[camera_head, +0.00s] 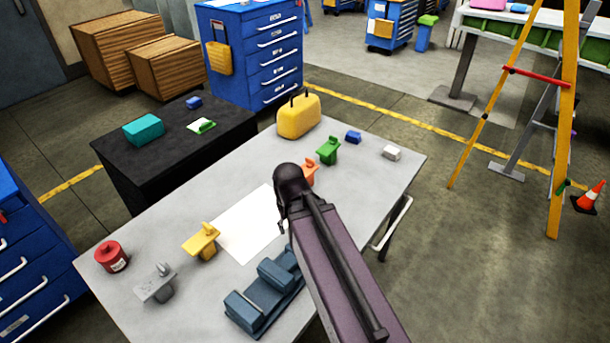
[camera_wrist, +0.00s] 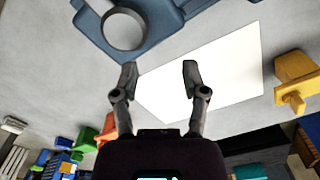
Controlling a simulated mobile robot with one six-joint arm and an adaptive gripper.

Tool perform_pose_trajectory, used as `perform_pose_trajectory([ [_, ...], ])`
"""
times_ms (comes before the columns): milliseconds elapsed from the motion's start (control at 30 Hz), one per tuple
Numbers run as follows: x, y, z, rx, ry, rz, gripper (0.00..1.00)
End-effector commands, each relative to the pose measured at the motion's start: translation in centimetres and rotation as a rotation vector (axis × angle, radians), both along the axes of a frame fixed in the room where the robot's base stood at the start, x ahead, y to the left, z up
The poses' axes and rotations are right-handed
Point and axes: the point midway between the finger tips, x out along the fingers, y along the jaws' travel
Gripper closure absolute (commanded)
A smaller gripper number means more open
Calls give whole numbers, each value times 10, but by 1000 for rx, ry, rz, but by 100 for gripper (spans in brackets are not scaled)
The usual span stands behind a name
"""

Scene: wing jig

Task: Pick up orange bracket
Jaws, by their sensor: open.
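The orange bracket (camera_head: 311,171) stands on the grey table, partly hidden behind my arm in the head view. In the wrist view the orange bracket (camera_wrist: 108,128) shows at the lower left, beside the base of my left finger and partly covered by my gripper body. My gripper (camera_wrist: 160,78) is open and empty, its fingers spread over the table and the edge of a white sheet. The bracket is not between the fingertips.
The green bracket (camera_head: 328,150) stands near the orange one. The yellow bracket (camera_head: 202,242), grey bracket (camera_head: 155,285) and red can (camera_head: 111,256) stand at the left. A blue-grey jig (camera_head: 262,295) lies at the front. A white sheet (camera_head: 245,225) covers mid-table. A yellow case (camera_head: 299,117) stands behind.

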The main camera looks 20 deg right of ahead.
Motion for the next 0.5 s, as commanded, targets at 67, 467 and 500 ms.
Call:
perform_pose_trajectory([
  [67, 0, 0, 0, 0, 0, 0, 43],
  [467, 20, 7, -9, 91, -39, 57, 43],
  [500, 25, 6, -11, 116, -53, 75, 43],
])
